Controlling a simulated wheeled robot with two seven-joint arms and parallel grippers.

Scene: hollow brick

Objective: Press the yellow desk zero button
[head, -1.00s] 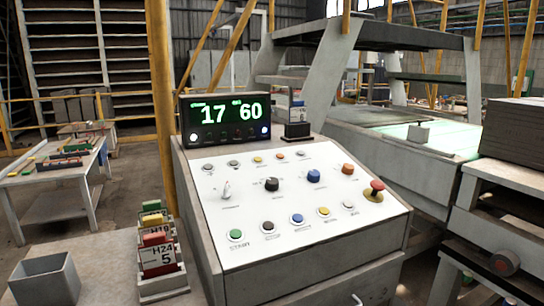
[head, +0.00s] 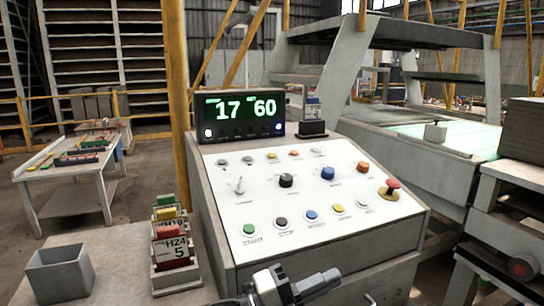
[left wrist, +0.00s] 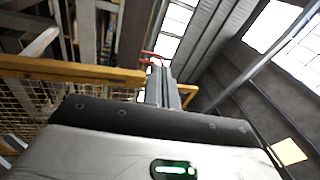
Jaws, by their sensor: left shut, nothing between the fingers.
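The sloped white control panel (head: 315,190) stands in the middle of the head view. Two yellow buttons show on it: one in the bottom row (head: 338,208) and a smaller one in the top row (head: 271,156). The labels are too small to tell which is desk zero. My left gripper (head: 332,277) is at the bottom edge of the head view, in front of the panel's lower edge, apart from the buttons. It is shut and empty. In the left wrist view its shut fingers (left wrist: 160,88) point up and away. My right gripper is out of view.
Green, dark and blue buttons (head: 311,215) share the bottom row. Knobs (head: 286,180) and a red mushroom button (head: 392,184) rise above the panel. A display (head: 243,115) reading 17 and 60 stands behind. A card rack (head: 175,270) and open grey box (head: 60,272) are at left.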

